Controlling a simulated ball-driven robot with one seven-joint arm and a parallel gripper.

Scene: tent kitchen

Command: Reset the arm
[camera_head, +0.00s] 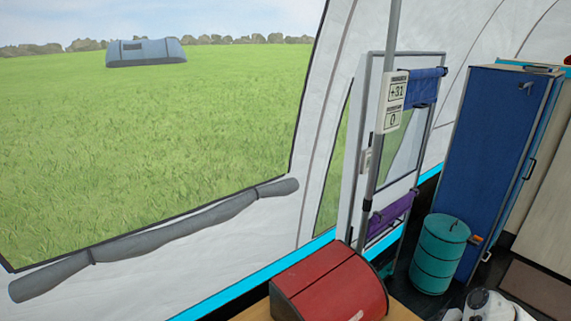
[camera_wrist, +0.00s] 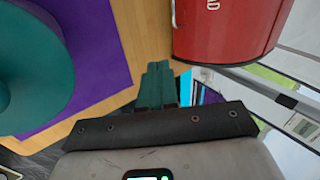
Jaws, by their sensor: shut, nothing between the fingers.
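My gripper (camera_wrist: 159,70) shows in the wrist view as two teal fingers lying together, shut with nothing between them. It points toward the wooden table top (camera_wrist: 145,32), with the red bread bin to its upper right and the purple mat to its left. In the head view, a white rounded part of my arm shows at the bottom right edge; the gripper itself is out of that view.
The red bread bin (camera_head: 328,285) stands on the table, also in the wrist view (camera_wrist: 225,30). A teal round object (camera_wrist: 28,65) rests on a purple mat (camera_wrist: 105,60). A teal drum (camera_head: 438,255), blue cabinet (camera_head: 490,150) and towel rack (camera_head: 432,125) stand beyond.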

